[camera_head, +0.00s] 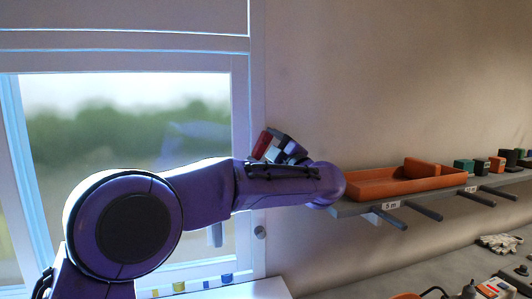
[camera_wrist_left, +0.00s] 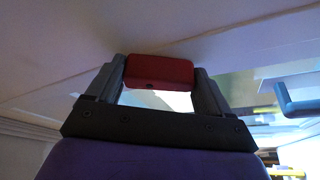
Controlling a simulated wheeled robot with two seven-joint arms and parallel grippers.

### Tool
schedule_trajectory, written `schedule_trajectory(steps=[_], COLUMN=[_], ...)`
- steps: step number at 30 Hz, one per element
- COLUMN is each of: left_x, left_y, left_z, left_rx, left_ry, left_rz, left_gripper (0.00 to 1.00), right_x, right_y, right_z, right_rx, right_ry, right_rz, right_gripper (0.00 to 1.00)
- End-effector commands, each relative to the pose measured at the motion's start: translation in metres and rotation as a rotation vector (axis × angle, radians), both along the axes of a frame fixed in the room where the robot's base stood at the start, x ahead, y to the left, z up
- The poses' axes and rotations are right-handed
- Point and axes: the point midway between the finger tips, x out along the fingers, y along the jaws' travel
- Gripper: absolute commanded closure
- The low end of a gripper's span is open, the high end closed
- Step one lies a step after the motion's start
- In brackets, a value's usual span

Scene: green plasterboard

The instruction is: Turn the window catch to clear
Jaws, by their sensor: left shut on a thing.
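The window catch shows as a red block (camera_head: 262,143) at the right side of the window frame. It also shows in the left wrist view (camera_wrist_left: 160,70), between my fingers, close to the pale frame. My left gripper (camera_head: 279,148) is shut on this red catch, one finger at each side of it. My purple left arm crosses in front of the window and hides part of the frame. The catch's mount and exact angle are hard to make out. My right gripper is not in view.
A grey handle (camera_head: 215,236) hangs low on the window, and a round knob (camera_head: 260,232) sits on the frame. An orange tray (camera_head: 385,184) stands on a wall shelf (camera_head: 350,209) with pegs, right of my wrist. Small coloured pieces (camera_head: 179,287) stand on the sill.

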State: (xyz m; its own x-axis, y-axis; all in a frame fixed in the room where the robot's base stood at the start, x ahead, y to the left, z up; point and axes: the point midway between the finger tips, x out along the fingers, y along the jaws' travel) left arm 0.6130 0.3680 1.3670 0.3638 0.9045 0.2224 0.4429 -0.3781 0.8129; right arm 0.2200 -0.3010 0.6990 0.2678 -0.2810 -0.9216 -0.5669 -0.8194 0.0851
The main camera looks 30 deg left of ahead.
Motion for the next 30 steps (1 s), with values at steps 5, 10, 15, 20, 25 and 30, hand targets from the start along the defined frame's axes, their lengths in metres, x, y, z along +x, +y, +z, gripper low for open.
schedule_trajectory(steps=[5, 10, 15, 20, 25, 30], left_x=[0.0002, 0.0004, 0.0003, 0.0002, 0.0001, 0.0007], left_y=[-0.0002, -0.0004, -0.0001, 0.0001, 0.0002, -0.0006], left_z=[-0.0026, -0.0025, -0.0023, -0.0021, -0.002, -0.0014], left_rx=[-0.05, -0.072, -0.079, -0.079, -0.079, -0.076], left_ry=[-0.052, -0.078, -0.085, -0.086, -0.086, -0.085], left_rz=[0.003, 0.003, 0.004, 0.004, 0.004, 0.002], left_gripper=[0.49, 0.5, 0.5, 0.5, 0.06, 0.0], right_x=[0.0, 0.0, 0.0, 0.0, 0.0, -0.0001], right_y=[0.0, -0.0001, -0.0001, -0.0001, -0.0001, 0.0], right_z=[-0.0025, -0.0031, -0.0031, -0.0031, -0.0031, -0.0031], right_rx=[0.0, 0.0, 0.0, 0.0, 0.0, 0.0], right_ry=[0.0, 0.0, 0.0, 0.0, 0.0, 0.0], right_rz=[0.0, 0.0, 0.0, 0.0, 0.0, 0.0], right_gripper=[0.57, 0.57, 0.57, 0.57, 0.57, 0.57])
